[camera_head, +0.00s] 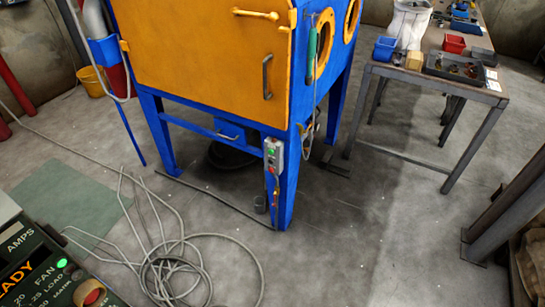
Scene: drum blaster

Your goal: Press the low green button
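A small grey switch box (273,156) is mounted on the front leg of the blue and orange blasting cabinet (200,50), low down. A small green button (271,152) seems to show on its face; it is too small to make out clearly. A round green light or button (62,263) also shows on the dark control panel (45,285) at the lower left, near a red knob (92,296). Neither of my grippers is in view, so nothing shows near these buttons.
Loose grey cable (175,270) lies coiled on the floor in front of the cabinet. A metal table (430,82) with bins and tools stands at the right. Dark steel posts (510,205) stand at the right edge. A yellow bucket (92,82) is at the left. Floor between cabinet and posts is clear.

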